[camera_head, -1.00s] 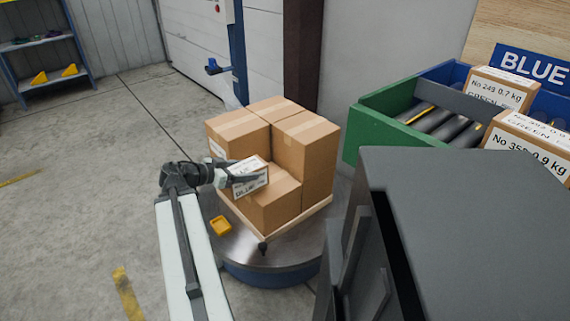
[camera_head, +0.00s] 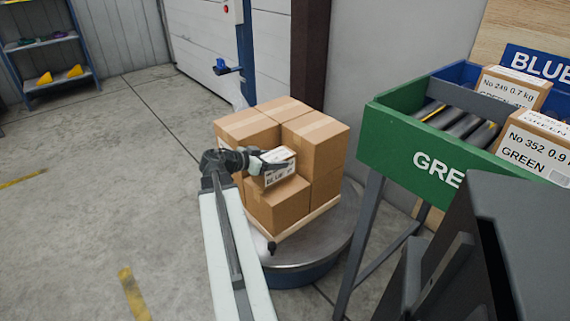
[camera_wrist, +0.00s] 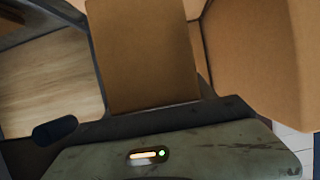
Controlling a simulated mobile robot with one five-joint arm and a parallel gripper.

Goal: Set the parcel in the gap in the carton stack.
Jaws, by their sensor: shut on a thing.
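The parcel (camera_head: 279,168) is a small brown box with a white label on its front. My gripper (camera_head: 268,163) is shut on it from the left. The carton stack (camera_head: 315,140) has taller columns at the left, back and right. The gap is at the front, above a lower carton (camera_head: 278,204). The parcel is over this lower carton, between the taller columns; whether it touches them I cannot tell. In the wrist view a plain brown face (camera_wrist: 145,50) lies ahead of my gripper, with a carton side (camera_wrist: 260,60) at the right.
The stack stands on a wooden pallet (camera_head: 300,226) on a round metal turntable (camera_head: 337,238). A green-sided roller conveyor (camera_head: 395,135) with labelled boxes (camera_head: 510,88) stands at the right. A blue shelf (camera_head: 48,45) is at the far left. The floor at the left is clear.

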